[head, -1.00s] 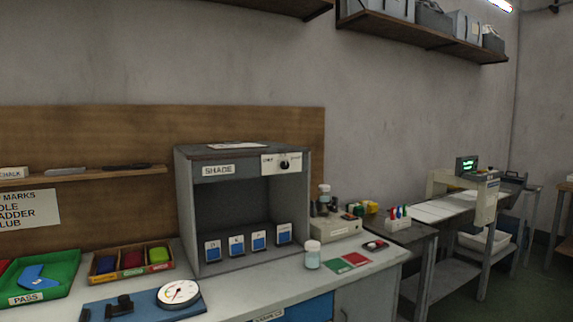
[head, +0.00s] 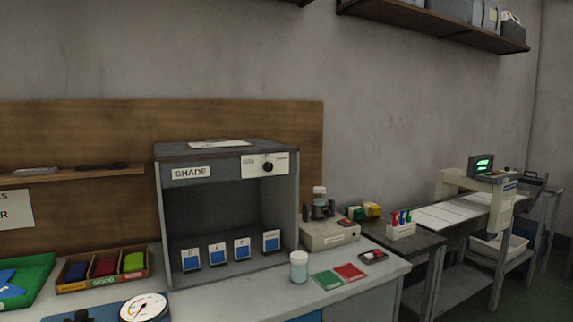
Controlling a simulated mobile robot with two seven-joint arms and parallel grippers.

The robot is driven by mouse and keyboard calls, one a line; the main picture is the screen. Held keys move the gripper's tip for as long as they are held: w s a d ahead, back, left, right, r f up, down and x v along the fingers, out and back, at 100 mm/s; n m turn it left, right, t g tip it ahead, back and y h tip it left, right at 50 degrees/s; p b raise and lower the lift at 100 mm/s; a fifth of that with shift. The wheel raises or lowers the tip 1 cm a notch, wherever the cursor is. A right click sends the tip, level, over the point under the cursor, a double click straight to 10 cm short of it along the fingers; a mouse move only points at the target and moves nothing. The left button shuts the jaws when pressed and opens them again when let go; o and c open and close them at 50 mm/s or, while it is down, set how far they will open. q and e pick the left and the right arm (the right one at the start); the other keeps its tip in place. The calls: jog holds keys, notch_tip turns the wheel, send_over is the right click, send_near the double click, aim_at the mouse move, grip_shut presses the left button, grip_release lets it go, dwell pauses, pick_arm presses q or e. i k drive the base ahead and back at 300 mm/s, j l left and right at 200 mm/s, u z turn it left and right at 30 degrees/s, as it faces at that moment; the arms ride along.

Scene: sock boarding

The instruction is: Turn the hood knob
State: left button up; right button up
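The hood is a grey box labelled SHADE (head: 230,152) standing on the bench. Its black round knob (head: 268,167) sits on a white plate (head: 248,168) at the upper right of the hood's front. The plate has small print on both sides of the knob, too small to read. Inside the open hood, several blue and white lettered cards (head: 218,254) stand in a row. Neither of my grippers is in view, and nothing touches the knob.
A dial gauge (head: 144,308) and a tray of coloured blocks (head: 103,268) are at left. The space before the hood's front is clear.

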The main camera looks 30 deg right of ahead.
aim_at(267, 167)
jog(key=i+l, duration=0.1)
jog(key=l, duration=0.35)
jog(key=i+l, duration=0.1)
jog(key=l, duration=0.3)
jog(key=i+l, duration=0.15)
jog(key=l, duration=0.3)
jog(key=i+l, duration=0.1)
jog(key=l, duration=0.35)
jog(key=i+l, duration=0.1)
jog(key=l, duration=0.3)
jog(key=u, duration=0.05)
